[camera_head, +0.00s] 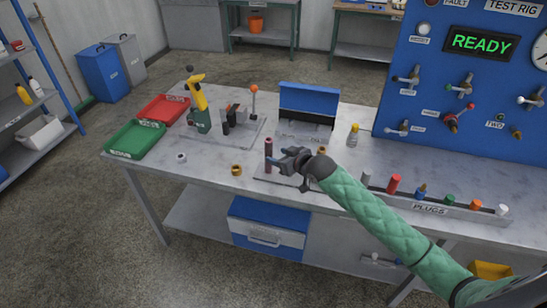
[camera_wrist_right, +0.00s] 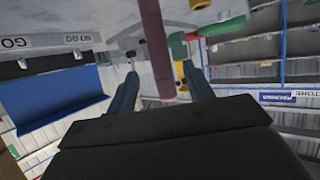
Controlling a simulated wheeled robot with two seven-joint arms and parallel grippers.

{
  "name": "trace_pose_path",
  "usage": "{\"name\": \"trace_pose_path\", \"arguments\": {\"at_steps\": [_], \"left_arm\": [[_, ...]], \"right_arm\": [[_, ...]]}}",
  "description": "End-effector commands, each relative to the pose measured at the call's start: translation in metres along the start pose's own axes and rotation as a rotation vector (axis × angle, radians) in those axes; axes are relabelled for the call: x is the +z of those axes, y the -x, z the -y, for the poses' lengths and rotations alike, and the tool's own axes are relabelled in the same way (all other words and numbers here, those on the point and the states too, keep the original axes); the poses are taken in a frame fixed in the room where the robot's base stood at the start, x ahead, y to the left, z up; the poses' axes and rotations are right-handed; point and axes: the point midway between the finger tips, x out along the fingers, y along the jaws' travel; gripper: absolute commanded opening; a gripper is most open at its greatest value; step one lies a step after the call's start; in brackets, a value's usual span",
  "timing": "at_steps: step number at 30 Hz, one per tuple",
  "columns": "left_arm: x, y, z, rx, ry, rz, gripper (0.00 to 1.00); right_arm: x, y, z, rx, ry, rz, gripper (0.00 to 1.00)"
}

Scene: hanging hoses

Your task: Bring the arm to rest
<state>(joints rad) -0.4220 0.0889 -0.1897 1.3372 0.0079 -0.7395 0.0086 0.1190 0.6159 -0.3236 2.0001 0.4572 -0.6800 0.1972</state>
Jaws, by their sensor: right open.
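My right gripper (camera_head: 280,161) reaches in over the middle of the workbench (camera_head: 345,200) on a green-sleeved arm. It is open. A dark maroon upright rod (camera_head: 268,150) stands just to the left of its fingertips. In the right wrist view the two fingers of the gripper (camera_wrist_right: 159,73) are spread apart, and the maroon rod (camera_wrist_right: 155,40) shows in the gap between them. I cannot tell whether the rod is between the fingers or just beyond their tips. My left gripper is not in view.
A green tray (camera_head: 111,142), red tray (camera_head: 150,112), yellow-handled tool (camera_head: 198,105) and open blue case (camera_head: 309,99) are on the bench. A plug rack (camera_head: 433,206) lies right of my arm, below the blue test panel (camera_head: 475,60).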

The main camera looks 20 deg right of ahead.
Motion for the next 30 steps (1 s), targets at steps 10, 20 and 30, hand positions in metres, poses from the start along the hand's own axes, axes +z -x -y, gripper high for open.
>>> {"name": "trace_pose_path", "arguments": {"at_steps": [10,20,30], "left_arm": [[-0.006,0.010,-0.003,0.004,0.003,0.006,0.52],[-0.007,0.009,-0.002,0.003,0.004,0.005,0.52],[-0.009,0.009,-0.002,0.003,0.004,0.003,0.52]], "right_arm": [[0.000,0.014,0.000,0.000,0.001,0.001,0.52],[0.000,0.013,0.000,0.000,0.001,0.001,0.52],[0.062,0.038,0.052,0.010,-0.009,0.133,0.52]]}}
